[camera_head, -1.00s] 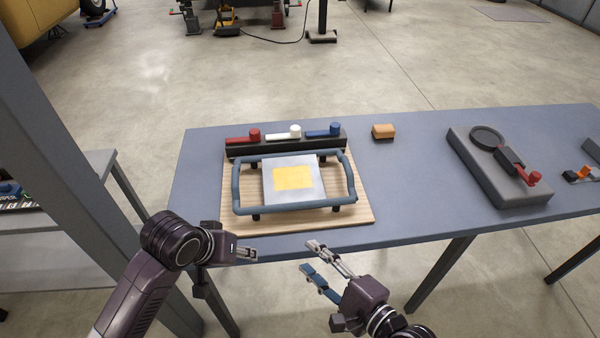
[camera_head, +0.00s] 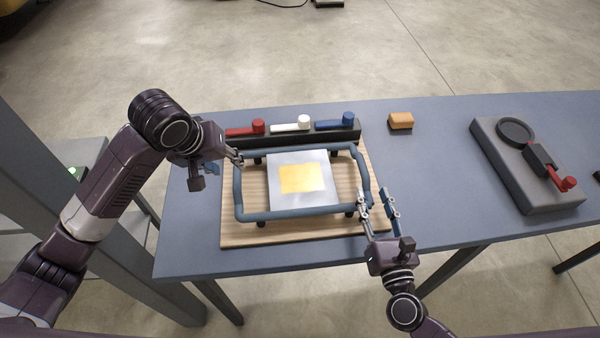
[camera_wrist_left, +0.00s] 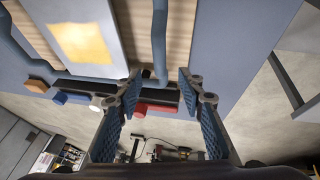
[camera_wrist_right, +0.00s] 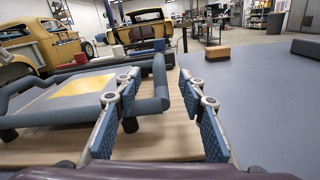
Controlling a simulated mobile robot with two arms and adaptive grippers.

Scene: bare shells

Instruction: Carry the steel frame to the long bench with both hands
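The steel frame (camera_head: 299,215), a blue-grey tube loop around a plate with a yellow square, rests on a wooden board (camera_head: 240,236) on a blue-grey table (camera_head: 190,243). My left gripper (camera_head: 238,160) is open at the frame's left side bar. In the left wrist view the bar (camera_wrist_left: 160,40) lies between the open fingertips (camera_wrist_left: 160,79). My right gripper (camera_head: 377,196) is open at the right side bar. In the right wrist view that bar (camera_wrist_right: 160,78) shows between the open fingertips (camera_wrist_right: 159,78). Contact cannot be told. Which surface is the long bench is unclear.
A black strip (camera_head: 290,138) with red, white and blue knobs lies behind the frame. An orange block (camera_head: 400,121) and a grey fixture with a red handle (camera_head: 520,175) stand to the right. A grey post (camera_head: 110,230) rises at left. Table between block and fixture is clear.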

